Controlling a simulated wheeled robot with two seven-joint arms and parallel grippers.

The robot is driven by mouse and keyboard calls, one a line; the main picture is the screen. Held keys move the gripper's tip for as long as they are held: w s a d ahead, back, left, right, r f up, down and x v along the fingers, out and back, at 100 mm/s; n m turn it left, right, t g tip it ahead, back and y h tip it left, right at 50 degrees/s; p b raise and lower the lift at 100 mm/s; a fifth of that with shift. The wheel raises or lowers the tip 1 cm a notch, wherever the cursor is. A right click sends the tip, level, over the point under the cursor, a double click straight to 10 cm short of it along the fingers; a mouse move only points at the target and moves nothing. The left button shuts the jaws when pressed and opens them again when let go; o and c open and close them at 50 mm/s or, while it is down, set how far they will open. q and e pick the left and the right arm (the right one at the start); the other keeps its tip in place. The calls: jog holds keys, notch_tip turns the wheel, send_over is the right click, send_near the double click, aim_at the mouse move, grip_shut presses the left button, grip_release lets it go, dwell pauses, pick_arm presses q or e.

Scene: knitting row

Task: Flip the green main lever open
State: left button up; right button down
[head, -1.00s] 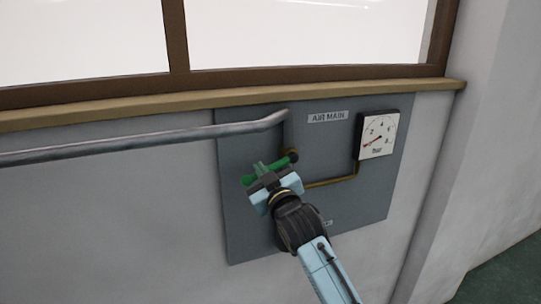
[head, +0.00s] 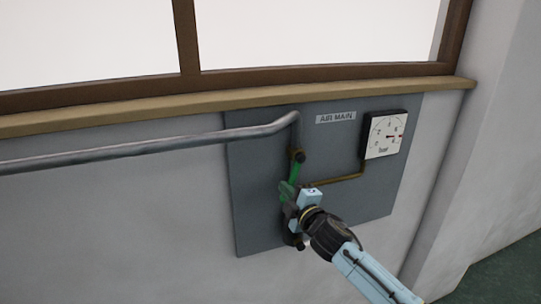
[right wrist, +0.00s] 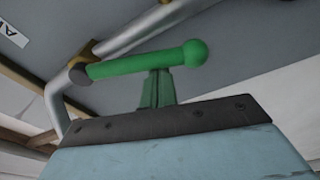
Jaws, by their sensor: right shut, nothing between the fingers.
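The green main lever (head: 295,172) points down from its dark pivot below the pipe bend, roughly in line with the pipe's down-run. In the right wrist view the lever (right wrist: 140,64) crosses the picture, with a round green knob at its right end and the pivot at its left. My right gripper (head: 286,188) is at the lever's lower part, its green fingers shut with nothing between them. In the wrist view the fingertips (right wrist: 158,76) are right at the lever's edge; whether they touch cannot be told. The lever's lower end is partly hidden by the gripper in the head view.
A metal pipe (head: 140,150) runs in from the left. A brass pipe (head: 345,179) joins the gauge. A wooden sill (head: 100,117) lies above.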

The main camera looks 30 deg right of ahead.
jog(key=shift+s+d+f+n+p, duration=0.1)
jog(key=shift+d+f+n+p, duration=0.2)
jog(key=shift+d+n, duration=0.5)
jog(key=shift+s+d+f+n+p, duration=0.1)
jog(key=shift+d+f+n+p, duration=0.3)
jog(key=shift+n, duration=0.6)
jog(key=shift+d+r, duration=0.15)
jog(key=shift+r, duration=0.05)
jog(key=w+a, duration=0.1)
jog(key=a, duration=0.3)
jog(key=s+b, duration=0.1)
jog(key=s, duration=0.8)
jog(key=shift+s, duration=0.35)
jog(key=shift+g, duration=0.3)
